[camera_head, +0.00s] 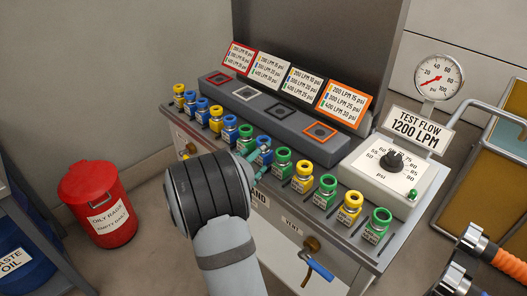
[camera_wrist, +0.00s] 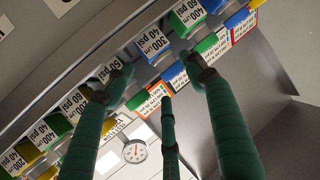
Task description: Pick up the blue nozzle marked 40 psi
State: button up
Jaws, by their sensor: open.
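In the head view, the blue nozzle (camera_head: 265,143) stands in the row between two green ones, partly covered by my fingers. In the wrist view, the blue nozzle (camera_wrist: 148,54) shows behind a white label that seems to read 300 LPM 40 psi. My gripper (camera_head: 256,160) is at the front of the row beside this nozzle. In the wrist view, my open gripper (camera_wrist: 158,78) has its teal fingers spread, with the blue nozzle seen between the tips. I see nothing held. Whether a finger touches the nozzle is unclear.
Close neighbours are a green nozzle (camera_head: 246,134) on the left and another green nozzle (camera_head: 283,159) on the right. Several more yellow, green and blue nozzles line the bench edge. Behind them is a grey block with square sockets (camera_head: 320,131). A test box (camera_head: 392,165) stands right.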

aim_at(264, 156)
jog(key=shift+p+x, duration=0.35)
jog(key=shift+x, duration=2.35)
jog(key=shift+d, duration=0.1)
jog(key=shift+c, duration=1.4)
jog(key=c, duration=0.8)
jog(key=shift+o, duration=0.2)
